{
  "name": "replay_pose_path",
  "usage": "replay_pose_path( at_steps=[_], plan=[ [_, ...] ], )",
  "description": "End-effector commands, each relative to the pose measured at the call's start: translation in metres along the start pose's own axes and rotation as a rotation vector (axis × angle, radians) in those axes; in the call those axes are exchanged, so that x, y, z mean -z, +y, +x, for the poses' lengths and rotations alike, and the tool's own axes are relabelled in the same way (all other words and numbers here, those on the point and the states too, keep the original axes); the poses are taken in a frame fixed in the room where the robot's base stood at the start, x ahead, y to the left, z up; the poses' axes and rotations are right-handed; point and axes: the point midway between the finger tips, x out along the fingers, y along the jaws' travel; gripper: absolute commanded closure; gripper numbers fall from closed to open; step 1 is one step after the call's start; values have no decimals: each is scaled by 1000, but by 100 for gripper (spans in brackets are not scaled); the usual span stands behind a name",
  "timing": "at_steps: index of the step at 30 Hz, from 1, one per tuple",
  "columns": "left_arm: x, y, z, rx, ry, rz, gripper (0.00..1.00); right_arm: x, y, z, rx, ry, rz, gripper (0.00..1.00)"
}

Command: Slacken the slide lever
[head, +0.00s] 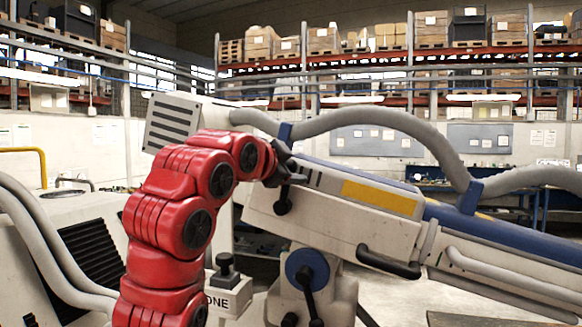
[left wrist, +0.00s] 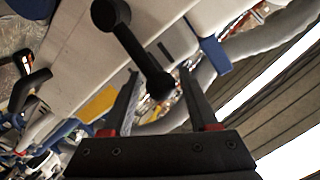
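A long pale machine arm with a blue tube and a yellow panel (head: 380,197) slants across the head view. A short black lever (head: 283,203) sits on its near side. In the left wrist view this black lever (left wrist: 134,45) has a round hub at one end and a rounded knob at the other. My left gripper (head: 288,172) is at the lever, partly hidden by my red arm. In the left wrist view its fingers (left wrist: 158,78) are apart, with the knob end between them. I cannot tell whether they touch it. My right gripper is not in view.
Below are a black lever on a blue round joint (head: 307,270) and a black bar handle (head: 388,264). A thick grey hose (head: 390,119) arches above the machine arm. A box with a black knob (head: 226,268) stands at lower left of the joint. Shelves are far behind.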

Motion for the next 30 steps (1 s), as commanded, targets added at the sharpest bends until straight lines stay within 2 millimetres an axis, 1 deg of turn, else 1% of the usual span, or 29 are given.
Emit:
replay_pose_path(
  at_steps=[10,14,17,20,21,25,28,30],
  plan=[
    [0,-1,-1,3,1,0,30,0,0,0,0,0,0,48],
    [0,-1,-10,5,2,-1,30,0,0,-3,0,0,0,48],
    [1,0,-28,7,6,2,30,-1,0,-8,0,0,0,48],
    [1,-2,-52,8,5,0,30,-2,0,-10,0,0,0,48],
    [1,-1,-63,10,5,3,30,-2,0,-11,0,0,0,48],
    [1,-3,-94,9,2,4,30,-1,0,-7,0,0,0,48],
    [1,-5,-118,10,0,3,30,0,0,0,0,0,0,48],
    [1,-5,-124,8,-1,5,30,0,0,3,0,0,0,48]
  ],
)
